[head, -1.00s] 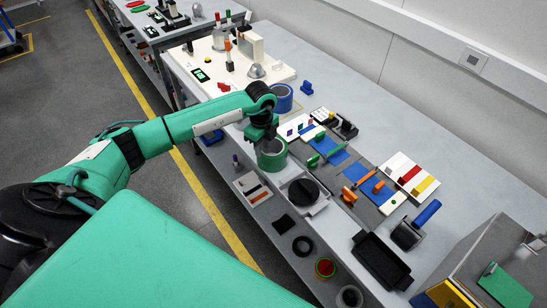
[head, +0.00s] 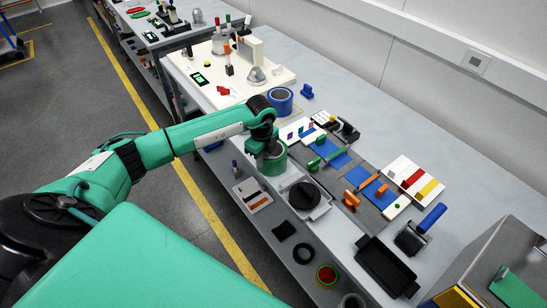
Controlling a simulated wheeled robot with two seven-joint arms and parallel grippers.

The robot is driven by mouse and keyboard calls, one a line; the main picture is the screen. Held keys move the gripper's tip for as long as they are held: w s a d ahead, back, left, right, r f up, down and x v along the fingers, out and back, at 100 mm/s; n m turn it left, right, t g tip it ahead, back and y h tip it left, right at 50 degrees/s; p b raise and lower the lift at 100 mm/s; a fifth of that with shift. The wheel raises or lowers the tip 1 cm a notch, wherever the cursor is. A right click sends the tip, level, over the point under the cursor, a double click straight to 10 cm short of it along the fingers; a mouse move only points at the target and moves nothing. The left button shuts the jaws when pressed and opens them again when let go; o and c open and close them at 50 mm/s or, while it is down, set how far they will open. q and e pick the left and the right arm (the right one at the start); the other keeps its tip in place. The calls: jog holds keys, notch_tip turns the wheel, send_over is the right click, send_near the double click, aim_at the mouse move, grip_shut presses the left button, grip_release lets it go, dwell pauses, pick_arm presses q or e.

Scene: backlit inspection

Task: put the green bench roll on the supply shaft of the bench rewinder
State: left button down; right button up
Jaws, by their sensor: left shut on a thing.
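The green bench roll (head: 274,162) stands at the front edge of the bench, left of the round black part. My left gripper (head: 268,149) is above and over its rim, shut on the roll's wall; the fingertips are mostly hidden by the gripper and arm. The roll looks upright, and I cannot tell whether it touches the bench. The cream board (head: 270,84) at the far end, likely the bench rewinder, carries upright posts, one with an orange top (head: 228,60). I cannot tell which is the supply shaft. My right gripper is not in view.
A blue roll (head: 280,103) stands between the green roll and the cream board. Tools on blue mats (head: 335,160), a black tray (head: 385,268) and a metal box (head: 500,260) stand to the right. A lower shelf holds rings.

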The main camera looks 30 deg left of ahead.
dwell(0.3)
pick_arm(q)
jog(key=shift+r, duration=0.15)
jog(key=shift+r+p, duration=0.85)
jog(key=shift+r, duration=0.3)
jog(key=shift+r+p, duration=1.1)
jog(key=shift+r, duration=0.65)
jog(key=c, duration=1.9)
grip_release()
grip_shut()
